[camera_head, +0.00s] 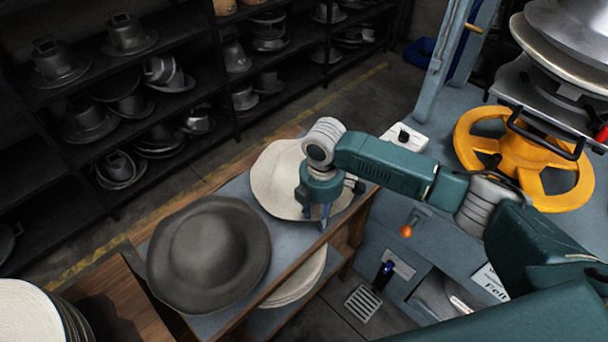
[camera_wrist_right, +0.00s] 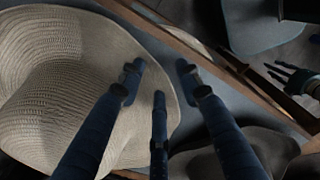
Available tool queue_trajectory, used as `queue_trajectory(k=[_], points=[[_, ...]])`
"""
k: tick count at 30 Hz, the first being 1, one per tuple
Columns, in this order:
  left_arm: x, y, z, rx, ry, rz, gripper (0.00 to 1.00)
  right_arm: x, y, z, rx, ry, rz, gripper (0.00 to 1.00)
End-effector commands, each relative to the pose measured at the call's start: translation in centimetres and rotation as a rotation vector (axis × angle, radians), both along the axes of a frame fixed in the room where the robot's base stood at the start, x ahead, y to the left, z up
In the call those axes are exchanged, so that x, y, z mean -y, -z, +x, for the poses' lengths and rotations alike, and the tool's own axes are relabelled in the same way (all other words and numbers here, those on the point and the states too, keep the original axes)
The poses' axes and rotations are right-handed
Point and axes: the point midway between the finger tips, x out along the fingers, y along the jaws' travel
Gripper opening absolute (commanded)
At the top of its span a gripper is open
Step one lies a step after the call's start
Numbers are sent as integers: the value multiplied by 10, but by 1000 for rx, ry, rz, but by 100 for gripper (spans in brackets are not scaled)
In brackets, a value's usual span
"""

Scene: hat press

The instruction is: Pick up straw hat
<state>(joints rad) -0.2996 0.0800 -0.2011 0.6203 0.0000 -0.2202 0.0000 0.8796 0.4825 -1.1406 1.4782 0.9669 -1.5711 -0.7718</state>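The straw hat (camera_head: 272,180) is cream-coloured and lies on the grey-blue top of a wooden-edged bench. My right gripper (camera_head: 318,216) points down at the hat's right side, over its brim. In the right wrist view the right gripper (camera_wrist_right: 160,85) has its fingers spread and empty. The straw hat (camera_wrist_right: 70,85) fills the left there; the brim edge runs between the fingers, with the rightmost finger outside it. I cannot tell whether the fingers touch the brim. What looks like my left gripper (camera_wrist_right: 288,78) is at that view's right edge, fingers apart and empty.
A grey felt hat (camera_head: 208,255) lies beside the straw hat on the bench. Pale hats (camera_head: 295,280) lie on the shelf below. A stack of pale hats (camera_head: 35,312) stands at lower left. A press with a yellow wheel (camera_head: 465,140) stands at right.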

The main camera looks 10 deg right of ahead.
Motion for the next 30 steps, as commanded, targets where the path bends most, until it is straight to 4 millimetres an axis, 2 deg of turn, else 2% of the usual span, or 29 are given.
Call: queue_trajectory(k=[1,4,5,20,26,30], points=[[0,0,0,0,0,0,40,0,0,0,0,0,0,23],[0,0,0,0,0,0,40,0,0,0,0,0,0,3],[0,0,0,0,0,0,40,0,0,0,0,0,0,0],[-1,1,0,-1,-1,1,40,0,-3,1,2,0,1,0],[-1,3,0,-1,-1,1,40,0,-21,1,3,0,2,0],[-1,7,-1,-1,-2,1,40,0,-46,2,5,0,2,0]])
